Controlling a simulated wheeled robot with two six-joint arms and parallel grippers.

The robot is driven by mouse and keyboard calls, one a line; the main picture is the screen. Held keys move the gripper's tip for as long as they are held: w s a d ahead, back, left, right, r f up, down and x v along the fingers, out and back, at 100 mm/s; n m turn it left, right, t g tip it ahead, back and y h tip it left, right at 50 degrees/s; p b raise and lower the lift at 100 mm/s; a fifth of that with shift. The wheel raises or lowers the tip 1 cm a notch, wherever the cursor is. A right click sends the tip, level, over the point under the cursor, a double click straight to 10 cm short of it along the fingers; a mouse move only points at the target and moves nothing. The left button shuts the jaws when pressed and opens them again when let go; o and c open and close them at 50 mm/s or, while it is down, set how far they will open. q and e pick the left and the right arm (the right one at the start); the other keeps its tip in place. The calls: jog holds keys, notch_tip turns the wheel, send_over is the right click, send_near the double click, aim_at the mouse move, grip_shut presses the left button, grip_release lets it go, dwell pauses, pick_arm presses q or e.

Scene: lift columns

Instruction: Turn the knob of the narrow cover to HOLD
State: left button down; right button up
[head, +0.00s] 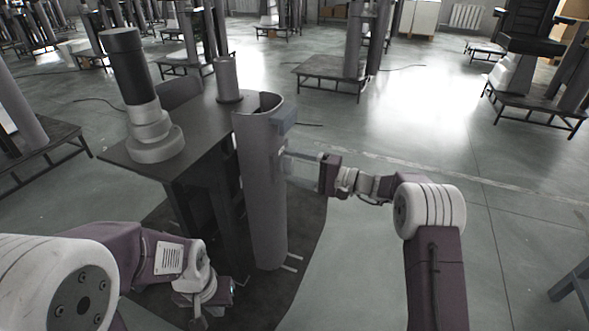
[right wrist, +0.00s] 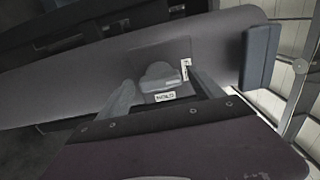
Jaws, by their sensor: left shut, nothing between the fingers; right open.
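The narrow cover (head: 262,205) is a tall grey curved shell standing upright beside a dark table in the head view. In the right wrist view the cover (right wrist: 75,88) runs across the picture. Its knob (right wrist: 158,76) is a grey rounded piece between my right fingers. One white label (right wrist: 165,97) sits below the knob and another (right wrist: 186,68) to its right; I cannot read them surely. My right gripper (head: 296,160) is open at the cover's right side, its fingers on either side of the knob; contact is unclear. My left gripper (head: 222,308) is shut and empty, low at the front.
The dark table (head: 205,125) carries a stepped column (head: 150,120) and a short grey cylinder (head: 227,80).

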jog(key=shift+c, duration=0.3)
jog(key=c, duration=1.3)
jog(key=m+p, duration=0.3)
jog(key=m, duration=0.1)
jog(key=shift+r+m+p, duration=0.2)
jog(key=shift+m+p, duration=0.1)
jog(key=shift+p, duration=0.05)
jog(key=m+p, duration=0.3)
jog(key=m, duration=0.1)
jog(key=shift+m+p, duration=0.3)
jog(key=m+p, duration=0.3)
jog(key=m, duration=0.2)
jog(key=shift+p, duration=0.35)
jog(key=shift+f+m+p, duration=0.2)
jog(key=shift+m+p, duration=0.65)
jog(key=shift+m, duration=0.95)
